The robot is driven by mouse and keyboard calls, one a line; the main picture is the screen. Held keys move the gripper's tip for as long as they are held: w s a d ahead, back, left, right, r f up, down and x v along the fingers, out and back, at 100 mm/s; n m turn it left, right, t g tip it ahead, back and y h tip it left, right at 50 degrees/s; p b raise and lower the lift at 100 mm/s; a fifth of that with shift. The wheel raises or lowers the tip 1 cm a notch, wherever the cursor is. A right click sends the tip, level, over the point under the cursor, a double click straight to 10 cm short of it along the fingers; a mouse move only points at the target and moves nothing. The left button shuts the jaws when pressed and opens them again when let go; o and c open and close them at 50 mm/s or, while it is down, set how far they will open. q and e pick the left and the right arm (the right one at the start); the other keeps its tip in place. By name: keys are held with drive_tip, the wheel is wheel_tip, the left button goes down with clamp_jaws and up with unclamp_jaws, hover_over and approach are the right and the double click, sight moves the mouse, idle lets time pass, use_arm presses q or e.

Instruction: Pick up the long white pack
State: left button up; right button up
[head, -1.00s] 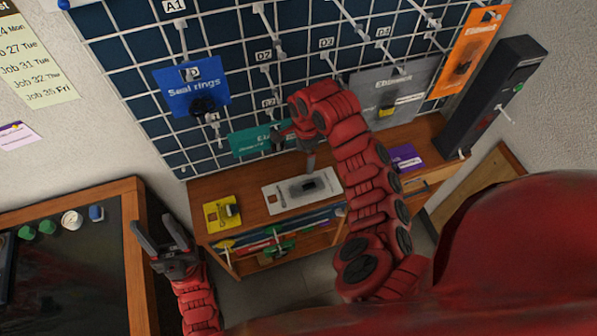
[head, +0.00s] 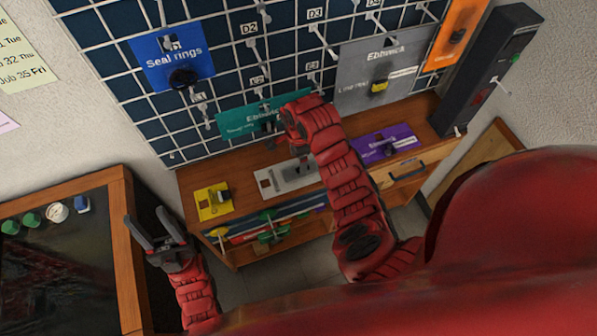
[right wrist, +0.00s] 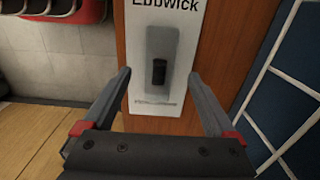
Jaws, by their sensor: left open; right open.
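The long white pack (head: 272,186) lies on the wooden shelf top below the pegboard, partly hidden by my right arm in the head view. In the right wrist view the white pack (right wrist: 165,100) is upright in the picture, with "Ebbwick" lettering and a dark item in its grey window. My right gripper (right wrist: 159,76) is open, with its fingers on either side of the pack's lower part in the picture. Contact cannot be told. My left gripper (head: 149,228) is open and empty, beside the dark-topped table.
A yellow pack (head: 212,202) lies left of the white pack and a purple pack (head: 384,146) to its right. Blue (head: 172,58), teal (head: 240,121) and grey (head: 385,65) packs hang on the pegboard (head: 270,20). A dark upright device (head: 487,70) stands at right.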

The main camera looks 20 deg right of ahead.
sight(298, 169)
wheel_tip(298, 169, down, 4)
drive_tip(key=shift+r+p, duration=0.2)
drive_tip(key=shift+p, duration=0.5)
drive_tip(key=shift+d+f, duration=0.1)
drive_tip(key=shift+f, duration=0.45)
drive_tip(key=shift+c, duration=0.3)
clamp_jaws()
